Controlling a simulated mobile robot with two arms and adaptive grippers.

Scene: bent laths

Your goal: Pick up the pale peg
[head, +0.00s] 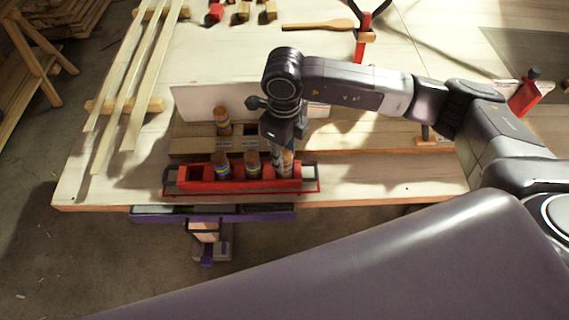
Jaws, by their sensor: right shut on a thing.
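A red rack (240,185) with a row of square compartments lies near the table's front edge. Its leftmost compartment looks empty. Two brown pegs with blue and yellow bands, a left one (221,166) and a middle one (252,164), stand upright in it. My right gripper (281,157) points down at the rack's right part and is shut on a banded, tan-looking peg (288,164). The fingers partly hide this peg, and I cannot tell whether it is clear of its compartment. Another banded peg (222,122) stands behind the rack. My left gripper is not in view.
A white upright board (195,101) and wooden strips stand behind the rack. Long bent laths (128,85) lie at the left on wooden blocks. A red clamp (363,38) and a wooden spatula (318,25) are at the back. Bare table (100,185) shows at front left.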

